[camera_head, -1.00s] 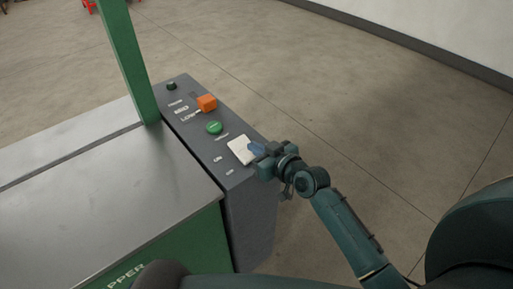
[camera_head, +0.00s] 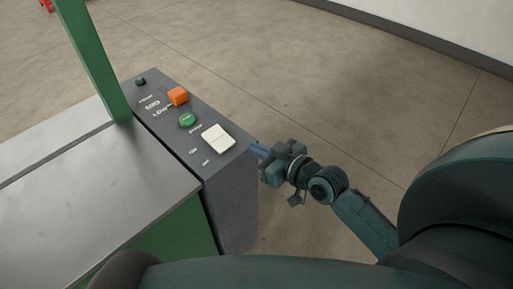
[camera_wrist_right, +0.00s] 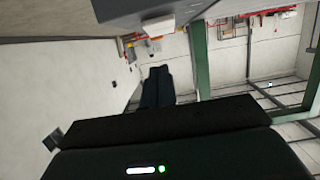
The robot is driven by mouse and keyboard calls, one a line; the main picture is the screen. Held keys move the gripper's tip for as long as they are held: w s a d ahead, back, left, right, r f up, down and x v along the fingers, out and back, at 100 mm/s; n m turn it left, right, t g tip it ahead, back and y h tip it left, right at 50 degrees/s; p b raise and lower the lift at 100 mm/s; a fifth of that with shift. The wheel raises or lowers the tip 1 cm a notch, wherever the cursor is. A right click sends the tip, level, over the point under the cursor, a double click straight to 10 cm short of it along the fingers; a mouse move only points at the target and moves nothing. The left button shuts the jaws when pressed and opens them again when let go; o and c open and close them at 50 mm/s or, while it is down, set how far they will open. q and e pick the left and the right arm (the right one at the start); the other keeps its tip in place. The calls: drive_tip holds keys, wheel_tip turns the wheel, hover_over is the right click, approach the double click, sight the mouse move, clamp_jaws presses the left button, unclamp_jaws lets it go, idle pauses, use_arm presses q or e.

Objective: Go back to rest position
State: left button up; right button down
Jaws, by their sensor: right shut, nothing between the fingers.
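My right gripper (camera_head: 262,151) is shut and empty in the head view, just off the right edge of the dark grey control panel (camera_head: 228,178). The white rocker switch (camera_head: 218,139) on the panel is fully visible, a short gap to the left of the fingertips. My right arm comes in from the lower right. In the right wrist view the shut fingers (camera_wrist_right: 157,85) show as a dark shape in the middle, with the panel's grey underside or side (camera_wrist_right: 150,12) above them. My left gripper is not in view.
The panel also carries a green button (camera_head: 187,120), an orange knob (camera_head: 177,96) and a small dark green knob (camera_head: 140,82). A green post (camera_head: 92,60) rises from the metal-topped machine (camera_head: 90,200) at left. Bare floor (camera_head: 330,90) lies right of the panel.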

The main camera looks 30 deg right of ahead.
drive_tip(key=shift+f, duration=0.1)
drive_tip(key=s+a+f+g+h, duration=0.1)
drive_tip(key=s+a+f, duration=0.2)
drive_tip(key=s+f, duration=0.4)
drive_tip(key=s+a+f+m+g+h, duration=0.1)
drive_tip(key=s+a+f+g, duration=0.1)
drive_tip(key=s+f, duration=0.5)
drive_tip(key=shift+s+a, duration=0.2)
drive_tip(key=shift+a, duration=0.4)
